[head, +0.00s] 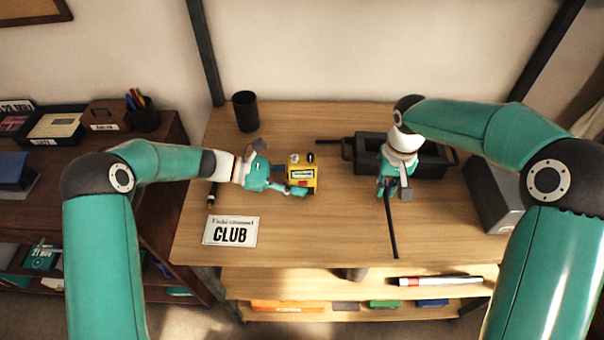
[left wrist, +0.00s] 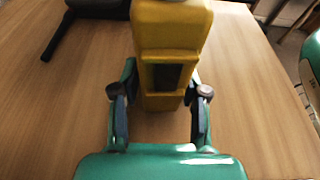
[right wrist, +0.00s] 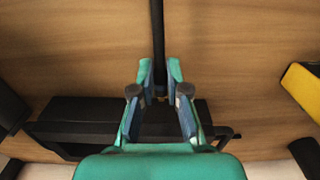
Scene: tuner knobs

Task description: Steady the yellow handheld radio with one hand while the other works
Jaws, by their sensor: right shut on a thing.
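Those fingers stand apart, with a visible gap beside the radio. My right gripper (head: 391,191) is shut on a thin black rod (head: 393,235), which shows between its fingertips in the right wrist view (right wrist: 158,35). The rod is apart from the radio.
A black tray with handles (head: 434,168) lies behind my right gripper. A black cup (head: 245,111) stands at the back left. A CLUB card (head: 230,231) lies at the front left. A grey box (head: 493,205) is at the right edge. The front middle is clear.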

